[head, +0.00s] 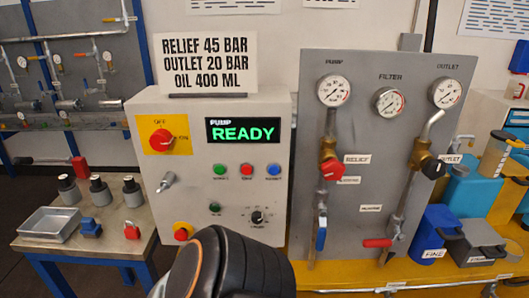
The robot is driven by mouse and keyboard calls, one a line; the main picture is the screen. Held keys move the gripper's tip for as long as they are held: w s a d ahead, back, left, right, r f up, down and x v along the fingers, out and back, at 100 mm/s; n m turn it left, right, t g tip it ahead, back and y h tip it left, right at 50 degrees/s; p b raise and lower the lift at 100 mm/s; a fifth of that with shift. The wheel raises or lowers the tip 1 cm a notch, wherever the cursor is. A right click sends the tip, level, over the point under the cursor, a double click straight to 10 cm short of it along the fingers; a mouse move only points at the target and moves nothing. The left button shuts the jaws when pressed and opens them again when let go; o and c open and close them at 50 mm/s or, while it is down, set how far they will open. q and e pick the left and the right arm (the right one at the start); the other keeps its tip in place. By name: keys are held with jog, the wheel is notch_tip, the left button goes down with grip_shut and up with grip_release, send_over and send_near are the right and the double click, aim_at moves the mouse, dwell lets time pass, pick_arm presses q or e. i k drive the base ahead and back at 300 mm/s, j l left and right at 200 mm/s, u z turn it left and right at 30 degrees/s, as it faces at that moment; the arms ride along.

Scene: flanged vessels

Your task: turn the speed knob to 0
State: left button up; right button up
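The control box (274,110) stands in the middle of the head view, with a green READY display (242,131). A small black knob (258,217) with light marks around it sits low on the box's front, right of a small green button or lamp. It looks like the speed knob, but its lettering and pointer setting are too small to read. A dark arm part of mine with an orange ring covers the bottom centre, just below the knob. Neither gripper's fingers show.
A red rotary switch (161,138) on a yellow plate, a grey toggle (166,182) and a red push button (182,232) are on the same box. To the right stands a grey panel (340,120) with gauges and valves. A small table (90,248) is at left.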

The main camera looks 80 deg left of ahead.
aim_at(257, 217)
jog(key=u, duration=2.85)
